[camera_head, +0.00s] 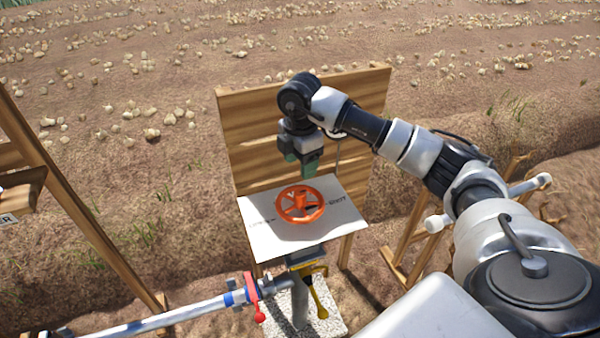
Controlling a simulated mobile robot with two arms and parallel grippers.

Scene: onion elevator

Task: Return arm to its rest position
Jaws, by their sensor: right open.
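My right arm comes in from the right, and its gripper (304,168) points down above the orange hand wheel (301,204). The wheel lies flat on a white labelled plate (266,232) in front of a wooden board. The gripper is open and holds nothing that I can see. Its fingertips are small here and partly merge with the board behind, so I cannot tell the exact gap above the wheel. My left gripper is not in view.
Below the plate are a pipe (200,307) with a red lever (252,288) and a yellow handle (319,299). The wooden board (250,130) stands close behind my gripper. Wooden frames stand at left and right. Soil with scattered onions lies behind.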

